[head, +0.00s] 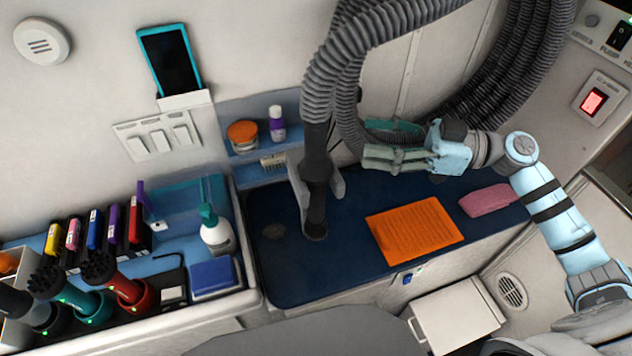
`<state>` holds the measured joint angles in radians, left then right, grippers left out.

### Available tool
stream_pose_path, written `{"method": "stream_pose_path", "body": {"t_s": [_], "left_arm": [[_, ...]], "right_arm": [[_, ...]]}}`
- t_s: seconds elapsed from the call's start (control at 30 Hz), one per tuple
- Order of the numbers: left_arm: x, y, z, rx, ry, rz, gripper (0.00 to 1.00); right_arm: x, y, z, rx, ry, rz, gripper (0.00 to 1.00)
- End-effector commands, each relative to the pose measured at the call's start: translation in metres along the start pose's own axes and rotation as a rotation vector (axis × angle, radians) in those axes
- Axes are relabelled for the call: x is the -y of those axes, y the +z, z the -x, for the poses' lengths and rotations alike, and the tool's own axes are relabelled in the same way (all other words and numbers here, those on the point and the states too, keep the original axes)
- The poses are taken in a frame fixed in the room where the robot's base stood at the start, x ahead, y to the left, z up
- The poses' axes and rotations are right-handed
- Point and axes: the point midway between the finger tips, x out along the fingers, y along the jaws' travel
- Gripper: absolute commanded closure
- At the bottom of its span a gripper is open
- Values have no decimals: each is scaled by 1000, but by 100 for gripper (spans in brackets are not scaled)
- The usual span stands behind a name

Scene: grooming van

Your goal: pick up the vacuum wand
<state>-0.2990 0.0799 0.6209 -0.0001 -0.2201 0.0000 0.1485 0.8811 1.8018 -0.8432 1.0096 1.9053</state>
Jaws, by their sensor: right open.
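The vacuum wand (316,172) is a dark tube standing nearly upright in a grey holder (337,180) over the blue counter. A ribbed grey hose (336,88) joins its top, and a second run of hose hangs just to its right. My right gripper (364,142) comes in from the right with its teal fingers apart. Its fingertips point left toward the wand, near the hanging hose, with a gap to the wand. I cannot tell whether the fingers touch the hose. My left gripper is not in view.
An orange sheet (415,231) and a pink cloth (488,200) lie on the dark blue counter (285,270). A spray bottle (215,230), a blue box (212,275) and several dryers stand to the left. Coiled hose (530,60) hangs behind my right arm.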

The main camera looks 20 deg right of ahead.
Motion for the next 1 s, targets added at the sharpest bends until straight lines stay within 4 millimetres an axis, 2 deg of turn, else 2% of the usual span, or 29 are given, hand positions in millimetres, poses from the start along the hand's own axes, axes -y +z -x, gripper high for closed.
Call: {"method": "stream_pose_path", "body": {"t_s": [0.03, 0.1, 0.33, 0.5, 0.6, 0.77, 1.0], "left_arm": [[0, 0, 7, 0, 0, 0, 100], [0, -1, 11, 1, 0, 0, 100], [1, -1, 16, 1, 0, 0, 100], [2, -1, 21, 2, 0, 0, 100], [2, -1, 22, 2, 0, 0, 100], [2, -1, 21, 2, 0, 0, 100], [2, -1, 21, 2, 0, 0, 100]], "right_arm": [[1, -7, -15, -12, -3, 3, 43], [0, -7, -32, -11, -1, 2, 43], [4, 0, -65, -7, 0, -2, 43], [8, 4, -97, -8, 1, 0, 43], [8, 6, -104, -4, 2, 1, 43], [8, 7, -103, -3, 2, 1, 43], [8, 7, -103, -3, 2, 1, 81]]}}
